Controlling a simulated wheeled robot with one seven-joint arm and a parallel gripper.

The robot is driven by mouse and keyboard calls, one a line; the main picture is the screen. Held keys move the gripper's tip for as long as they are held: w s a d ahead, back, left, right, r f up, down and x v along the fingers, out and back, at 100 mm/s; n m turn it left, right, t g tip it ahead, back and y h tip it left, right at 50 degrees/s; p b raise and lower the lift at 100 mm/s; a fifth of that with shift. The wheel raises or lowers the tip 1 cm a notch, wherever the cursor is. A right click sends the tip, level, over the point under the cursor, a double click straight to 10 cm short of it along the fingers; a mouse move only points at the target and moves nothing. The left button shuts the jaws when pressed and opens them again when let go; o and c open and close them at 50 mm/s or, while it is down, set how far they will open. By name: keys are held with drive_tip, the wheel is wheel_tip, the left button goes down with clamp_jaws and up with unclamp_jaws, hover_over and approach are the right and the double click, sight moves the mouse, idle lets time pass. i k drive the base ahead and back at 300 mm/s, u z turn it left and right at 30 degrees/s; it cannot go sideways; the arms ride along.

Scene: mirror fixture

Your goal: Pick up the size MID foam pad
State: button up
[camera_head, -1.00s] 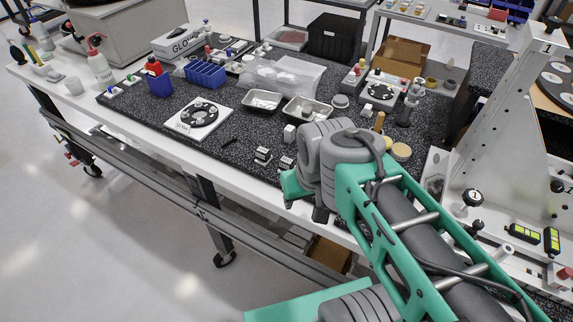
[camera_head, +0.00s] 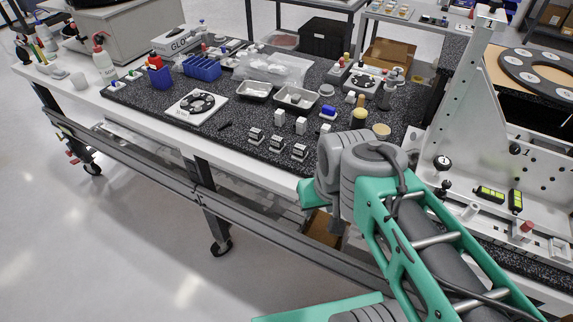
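Three small dark-fronted blocks with white markings stand in a row near the table's front edge: the left block (camera_head: 255,136), the middle block (camera_head: 277,143) and the right block (camera_head: 299,151). Behind them are small white blocks (camera_head: 301,125). A yellow round piece (camera_head: 360,117) and a flat tan disc (camera_head: 381,131) lie further right, beyond my arm. Their markings are too small to read, so I cannot tell which thing is the MID foam pad. My arm reaches in from the lower right; my gripper's fingers do not show.
The speckled dark mat (camera_head: 215,138) holds two metal trays (camera_head: 295,99), a blue bin (camera_head: 201,68) and a white plate with a black ring (camera_head: 195,105). A tall grey fixture (camera_head: 470,110) stands at the right. Floor is clear in front of the table.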

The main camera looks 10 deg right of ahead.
sight(278, 144)
drive_tip(key=z, duration=0.05)
drive_tip(key=k, duration=0.15)
drive_tip(key=u, duration=1.1)
drive_tip(key=i, duration=0.5)
